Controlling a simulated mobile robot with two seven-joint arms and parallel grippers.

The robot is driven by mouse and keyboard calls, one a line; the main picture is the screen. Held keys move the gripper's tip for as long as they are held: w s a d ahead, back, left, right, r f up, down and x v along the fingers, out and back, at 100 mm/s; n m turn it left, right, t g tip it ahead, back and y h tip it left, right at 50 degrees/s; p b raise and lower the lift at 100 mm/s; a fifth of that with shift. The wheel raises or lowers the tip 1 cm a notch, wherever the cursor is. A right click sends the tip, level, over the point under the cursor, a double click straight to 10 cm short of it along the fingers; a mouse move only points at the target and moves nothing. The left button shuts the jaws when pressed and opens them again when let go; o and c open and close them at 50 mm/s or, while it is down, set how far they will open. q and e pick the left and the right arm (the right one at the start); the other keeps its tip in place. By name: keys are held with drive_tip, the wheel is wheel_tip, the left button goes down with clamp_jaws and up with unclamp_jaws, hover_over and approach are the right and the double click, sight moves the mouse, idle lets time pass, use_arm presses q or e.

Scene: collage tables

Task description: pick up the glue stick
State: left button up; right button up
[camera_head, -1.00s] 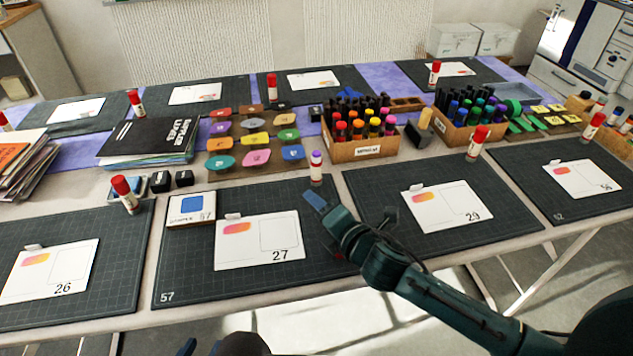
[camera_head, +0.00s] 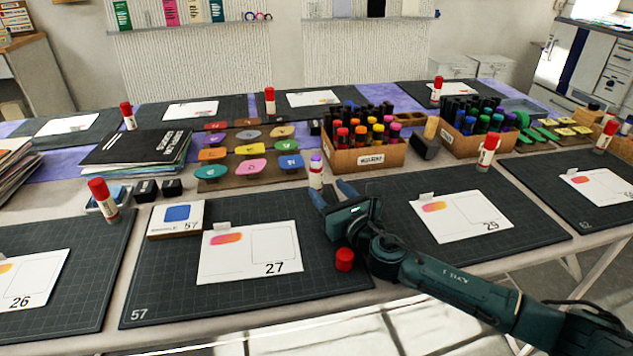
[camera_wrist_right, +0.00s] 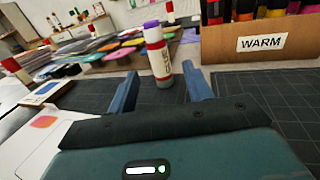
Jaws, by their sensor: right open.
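A glue stick with a purple cap and a red-and-white label (camera_head: 316,177) stands upright at the back edge of the front middle mat, left of the marker box. In the right wrist view this glue stick (camera_wrist_right: 159,57) shows between the two blue fingertips, or just beyond them; I cannot tell which. My right gripper (camera_head: 332,193) is open and low over the mat, its fingers pointing at the stick, with nothing clamped. It fills the lower part of the right wrist view (camera_wrist_right: 161,78). Other glue sticks, with red caps, stand around, one at the left (camera_head: 103,201) and one at the right (camera_head: 488,153). My left gripper is out of view.
A box of warm-coloured markers (camera_head: 365,160) stands just behind and right of the purple-capped stick. A loose red cap (camera_head: 344,259) lies on the mat (camera_head: 165,290) near my right wrist. Card 27 (camera_head: 250,252) and a sample block (camera_head: 176,218) lie left of the gripper.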

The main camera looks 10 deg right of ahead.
sight(319, 180)
drive_tip(key=shift+w+a, duration=0.2)
drive_tip(key=shift+w, duration=0.45)
drive_tip(key=b+x, duration=0.1)
drive_tip(key=x, duration=0.4)
drive_tip(key=shift+w, duration=0.2)
drive_tip(key=c, duration=1)
